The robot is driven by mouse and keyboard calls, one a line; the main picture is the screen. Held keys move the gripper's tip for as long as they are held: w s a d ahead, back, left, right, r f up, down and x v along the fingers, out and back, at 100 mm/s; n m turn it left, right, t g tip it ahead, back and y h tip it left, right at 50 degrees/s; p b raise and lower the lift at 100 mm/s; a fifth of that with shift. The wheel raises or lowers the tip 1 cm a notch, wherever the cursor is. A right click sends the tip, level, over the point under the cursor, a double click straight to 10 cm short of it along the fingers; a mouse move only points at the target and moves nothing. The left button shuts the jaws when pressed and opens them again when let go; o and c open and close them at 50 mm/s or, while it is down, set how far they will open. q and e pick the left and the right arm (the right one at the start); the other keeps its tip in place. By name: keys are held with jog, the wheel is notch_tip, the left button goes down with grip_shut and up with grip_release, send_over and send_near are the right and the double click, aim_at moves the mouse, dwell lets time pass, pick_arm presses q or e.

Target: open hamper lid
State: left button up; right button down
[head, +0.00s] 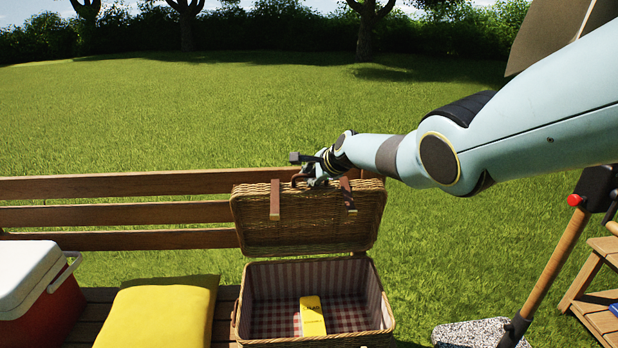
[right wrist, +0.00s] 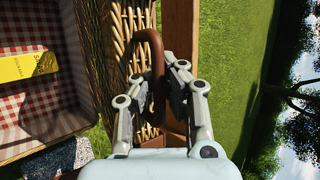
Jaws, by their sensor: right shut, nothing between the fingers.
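The wicker hamper (head: 305,279) stands on the bench, open, with a striped and checked lining. Its lid (head: 310,228) stands raised, roughly upright, at the back of the hamper. A yellow box (head: 312,316) lies inside; it also shows in the right wrist view (right wrist: 28,67). My right gripper (head: 314,172) is at the lid's top edge. In the right wrist view, the brown lid handle (right wrist: 156,45) passes close by the fingertips (right wrist: 176,84). The gripper is shut, with nothing held between its fingers. My left gripper is out of view.
A yellow cushion (head: 158,314) and a red cooler with a white lid (head: 25,275) sit left of the hamper. The slatted bench back (head: 120,214) runs behind. A wooden handled tool (head: 552,264) and a wooden step (head: 592,268) stand at right. Grass lies beyond.

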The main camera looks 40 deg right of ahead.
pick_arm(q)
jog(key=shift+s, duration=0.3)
pick_arm(e)
jog(key=shift+w+d+r, duration=0.15)
jog(key=shift+d+r, duration=0.05)
jog(key=shift+r, duration=0.1)
jog(key=c, duration=1.4)
grip_release()
jog(key=shift+s, duration=0.2)
jog(key=shift+a+f, duration=0.1)
jog(key=shift+a, duration=0.05)
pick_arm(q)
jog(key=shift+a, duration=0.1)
pick_arm(e)
jog(key=v, duration=1.2)
